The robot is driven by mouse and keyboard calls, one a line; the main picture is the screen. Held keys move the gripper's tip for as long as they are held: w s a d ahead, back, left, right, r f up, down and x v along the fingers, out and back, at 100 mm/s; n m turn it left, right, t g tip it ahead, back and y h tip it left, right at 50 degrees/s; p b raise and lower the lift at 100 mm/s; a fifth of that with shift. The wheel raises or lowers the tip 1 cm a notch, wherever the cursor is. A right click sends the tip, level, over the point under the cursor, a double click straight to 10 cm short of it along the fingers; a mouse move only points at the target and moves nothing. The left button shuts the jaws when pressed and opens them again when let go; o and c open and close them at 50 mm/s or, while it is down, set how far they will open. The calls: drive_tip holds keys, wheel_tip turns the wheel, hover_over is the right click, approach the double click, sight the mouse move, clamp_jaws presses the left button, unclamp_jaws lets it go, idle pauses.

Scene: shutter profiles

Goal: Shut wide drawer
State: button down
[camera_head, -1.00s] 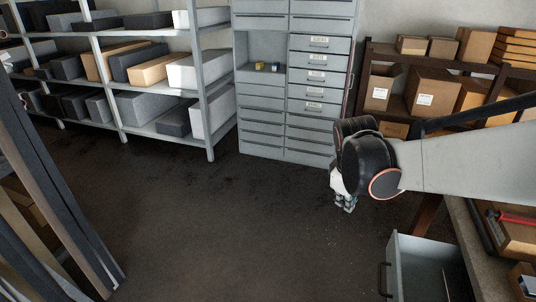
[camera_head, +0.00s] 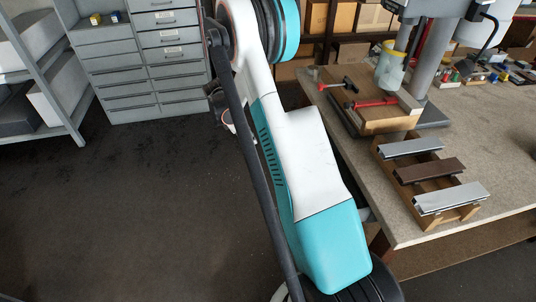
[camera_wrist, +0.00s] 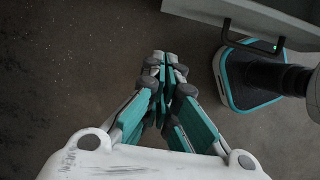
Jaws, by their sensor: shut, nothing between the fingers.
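The wide drawer shows in the wrist view as a pale grey front (camera_wrist: 250,14) at the top right, with a black bar handle (camera_wrist: 227,38). My gripper (camera_wrist: 165,60) is shut and empty in the middle of the wrist view. Its fingertips are left of the handle and below the drawer front in the picture, apart from both. In the head view my white and teal arm crosses the middle and hides most of the drawer's area; how far it stands open cannot be told there.
A workbench (camera_head: 400,222) stands at the right with a rack of metal profiles (camera_head: 432,170) and a drill press (camera_head: 432,65). A grey drawer cabinet (camera_head: 130,62) and a shelf (camera_head: 45,75) stand at the back left. The dark floor (camera_head: 130,210) at left is clear.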

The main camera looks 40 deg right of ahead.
drive_tip(key=s+d+f+b, duration=0.3)
drive_tip(key=d+f, duration=0.4)
drive_tip(key=f, duration=0.3)
drive_tip(key=shift+s+b, duration=0.4)
drive_tip(key=shift+s, duration=0.15)
drive_tip(key=shift+d, duration=0.1)
drive_tip(key=s+d, duration=0.4)
drive_tip(key=d, duration=0.2)
drive_tip(key=s+d+b, duration=0.1)
drive_tip(key=s+d, duration=0.3)
drive_tip(key=d, duration=0.3)
drive_tip(key=s+d+b, duration=0.1)
drive_tip(key=s+d, duration=0.3)
drive_tip(key=d, duration=0.3)
drive_tip(key=shift+s+d, duration=0.2)
drive_tip(key=shift+s, duration=0.1)
